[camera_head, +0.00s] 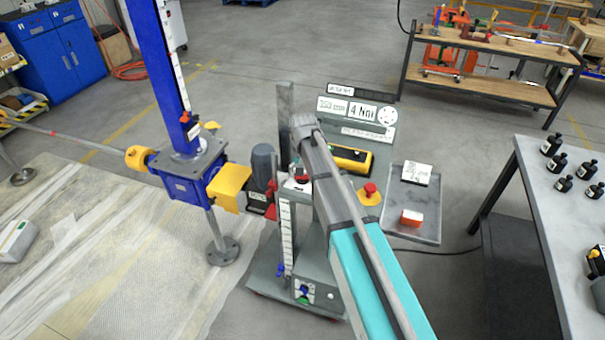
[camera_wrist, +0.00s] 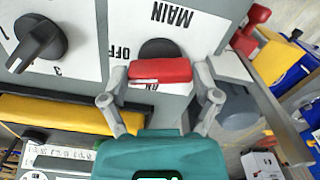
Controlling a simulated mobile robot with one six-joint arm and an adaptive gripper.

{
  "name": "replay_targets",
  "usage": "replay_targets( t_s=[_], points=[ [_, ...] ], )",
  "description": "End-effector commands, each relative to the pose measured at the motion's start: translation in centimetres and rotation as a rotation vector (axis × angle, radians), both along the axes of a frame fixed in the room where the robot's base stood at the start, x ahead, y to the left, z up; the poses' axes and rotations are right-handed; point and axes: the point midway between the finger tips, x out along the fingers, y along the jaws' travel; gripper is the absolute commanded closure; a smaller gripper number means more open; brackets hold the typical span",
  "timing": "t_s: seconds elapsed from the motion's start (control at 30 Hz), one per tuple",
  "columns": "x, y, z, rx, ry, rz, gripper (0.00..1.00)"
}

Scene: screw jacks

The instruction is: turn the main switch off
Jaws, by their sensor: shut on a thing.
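The main switch has a red handle (camera_wrist: 160,70) in front of a round black base (camera_wrist: 160,48). It sits on a white plate (camera_wrist: 195,22) lettered MAIN and OFF, which appears upside down in the wrist view. My gripper (camera_wrist: 161,76) is shut on the red handle, with one grey finger at each end of it. The handle lies nearly level across the wrist picture. In the head view my arm covers much of this spot, and only small red and white parts show beside it.
A black knob (camera_wrist: 40,42) on a numbered plate and a yellow-and-black bar (camera_wrist: 60,112) are close to my gripper. The blue screw jack (camera_head: 190,165) with its grey motor (camera_head: 263,165) stands left of the console. A red stop button (camera_head: 370,189) and a tray (camera_head: 425,229) lie right.

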Motion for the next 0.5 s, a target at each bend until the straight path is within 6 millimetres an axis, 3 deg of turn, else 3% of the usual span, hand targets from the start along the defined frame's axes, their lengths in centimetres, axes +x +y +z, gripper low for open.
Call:
replay_targets(
  t_s=[0.5],
  points=[
    [-0.03, 0.0, -0.01, 0.0, 0.0, -0.285, 0.68]
  ],
)
